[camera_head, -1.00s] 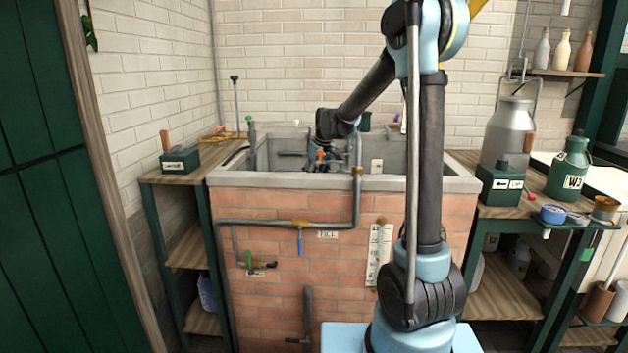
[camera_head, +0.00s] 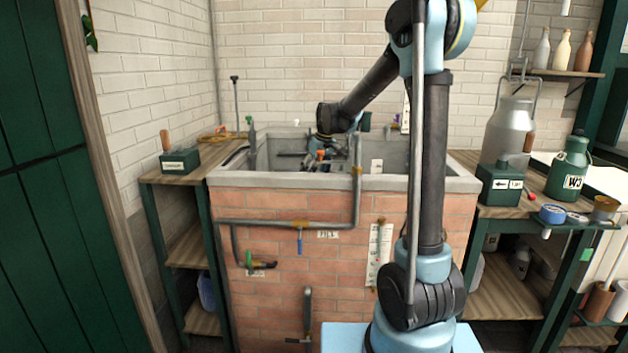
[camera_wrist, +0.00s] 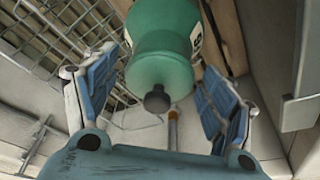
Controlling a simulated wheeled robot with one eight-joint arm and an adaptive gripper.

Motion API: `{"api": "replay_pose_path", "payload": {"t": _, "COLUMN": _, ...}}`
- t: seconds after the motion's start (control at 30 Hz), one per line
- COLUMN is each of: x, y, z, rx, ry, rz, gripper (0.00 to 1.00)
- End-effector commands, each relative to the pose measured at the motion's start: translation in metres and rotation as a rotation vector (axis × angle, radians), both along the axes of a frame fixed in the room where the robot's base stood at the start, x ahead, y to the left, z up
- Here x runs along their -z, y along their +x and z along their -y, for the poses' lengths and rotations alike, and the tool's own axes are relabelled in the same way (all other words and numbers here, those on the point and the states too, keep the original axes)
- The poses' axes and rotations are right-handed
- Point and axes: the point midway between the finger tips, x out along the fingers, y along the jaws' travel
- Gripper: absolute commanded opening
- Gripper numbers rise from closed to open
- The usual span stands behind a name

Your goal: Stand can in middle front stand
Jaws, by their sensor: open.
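A green can (camera_wrist: 163,60) with a dark round knob and a partly visible pale label shows in the wrist view. My gripper (camera_wrist: 163,78) is open, with one blue-padded finger on each side of the can. I see no clear contact between the pads and the can. In the head view my gripper (camera_head: 322,160) is down inside the stone basin (camera_head: 440,184), and the front wall hides much of that area. I cannot make out the can there, nor pick out the middle front stand.
Wire racks (camera_wrist: 75,25) and the pale basin wall surround the gripper in the wrist view. A second green can (camera_head: 570,170) marked W3 and a metal churn (camera_head: 508,130) stand on the right bench. A dark green box (camera_head: 180,161) sits on the left shelf.

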Motion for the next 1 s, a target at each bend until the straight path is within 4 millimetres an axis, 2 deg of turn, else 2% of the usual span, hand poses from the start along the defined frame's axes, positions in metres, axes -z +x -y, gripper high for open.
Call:
{"api": "replay_pose_path", "payload": {"t": 0.3, "x": -0.059, "y": -0.014, "z": 0.013, "rx": 0.000, "ry": 0.000, "rz": 0.000, "gripper": 0.77}}
{"api": "replay_pose_path", "payload": {"t": 0.5, "x": -0.085, "y": -0.019, "z": 0.019, "rx": 0.001, "ry": 0.000, "rz": 0.000, "gripper": 0.77}}
{"api": "replay_pose_path", "payload": {"t": 0.7, "x": -0.096, "y": -0.021, "z": 0.021, "rx": 0.002, "ry": 0.000, "rz": 0.000, "gripper": 0.77}}
{"api": "replay_pose_path", "payload": {"t": 1.0, "x": -0.097, "y": -0.022, "z": 0.022, "rx": 0.002, "ry": 0.000, "rz": 0.000, "gripper": 0.77}}
